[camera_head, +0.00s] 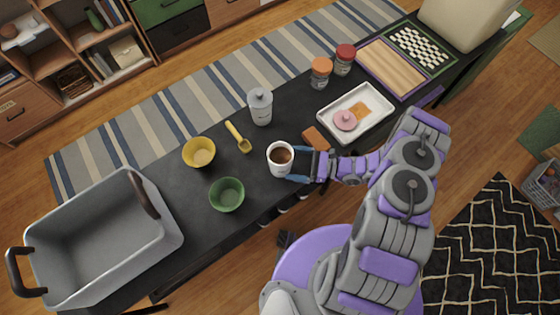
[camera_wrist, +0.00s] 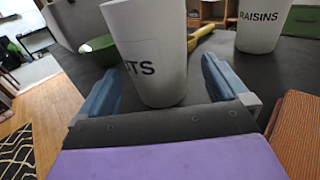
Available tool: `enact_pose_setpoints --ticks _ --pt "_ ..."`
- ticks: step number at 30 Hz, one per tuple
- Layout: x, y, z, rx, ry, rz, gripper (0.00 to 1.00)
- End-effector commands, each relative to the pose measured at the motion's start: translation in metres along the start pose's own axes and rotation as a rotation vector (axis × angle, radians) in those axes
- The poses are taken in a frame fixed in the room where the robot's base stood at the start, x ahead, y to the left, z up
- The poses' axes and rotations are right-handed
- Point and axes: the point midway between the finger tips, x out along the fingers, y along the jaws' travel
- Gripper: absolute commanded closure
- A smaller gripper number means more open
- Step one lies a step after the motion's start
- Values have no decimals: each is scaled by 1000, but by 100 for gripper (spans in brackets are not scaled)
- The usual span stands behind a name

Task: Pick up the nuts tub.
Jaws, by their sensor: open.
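The nuts tub (camera_head: 280,158) is a white, open-topped tub with brown contents, upright on the dark table. In the wrist view the tub (camera_wrist: 150,45) stands close in front of my palm, with the letters "TS" showing and its top cut off by the frame. My gripper (camera_head: 297,165) is open, with its blue fingers on the tub's right side in the head view. In the wrist view the fingers (camera_wrist: 158,80) lie on either side of the tub's lower part, with visible gaps to it.
A raisins tub (camera_wrist: 262,25) stands beyond. A green bowl (camera_head: 227,194), yellow bowl (camera_head: 199,152), yellow scoop (camera_head: 238,137) and lidded tub (camera_head: 260,106) are nearby. A brown block (camera_head: 315,137) lies close beside my gripper. A white tray (camera_head: 378,116) and grey basket (camera_head: 160,215) are farther off.

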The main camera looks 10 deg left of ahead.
Motion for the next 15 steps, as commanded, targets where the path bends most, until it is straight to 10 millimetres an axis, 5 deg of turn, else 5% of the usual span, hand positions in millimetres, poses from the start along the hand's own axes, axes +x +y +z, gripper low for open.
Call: enact_pose_setpoints --ticks 15 --pt "53 5 0 0 1 4 0"
